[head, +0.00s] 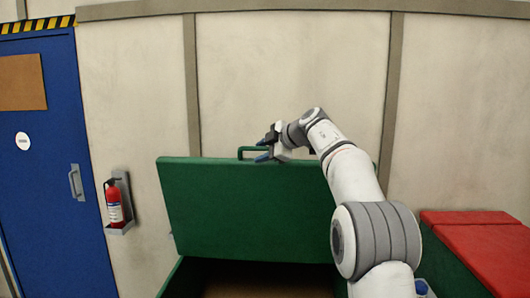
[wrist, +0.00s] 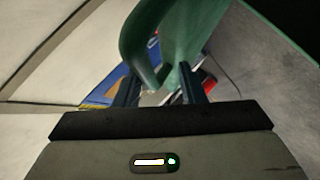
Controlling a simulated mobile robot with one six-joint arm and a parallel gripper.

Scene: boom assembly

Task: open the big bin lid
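The big green bin's lid (head: 250,208) stands raised and tilted up in the head view, with the dark bin interior (head: 265,280) showing below it. Its green handle (head: 247,149) is on the lid's top edge. My gripper (head: 264,149) is at the right end of the handle, its blue fingertips apart. In the wrist view the handle (wrist: 138,45) looms large just beyond and between the spread fingers (wrist: 158,88). Background shows between the fingers. I cannot tell whether either finger touches the handle.
A red-lidded green bin (head: 478,240) stands at the right. A fire extinguisher (head: 114,203) hangs on the wall at the left, beside a blue door (head: 45,190). The pale wall (head: 290,70) is close behind the lid.

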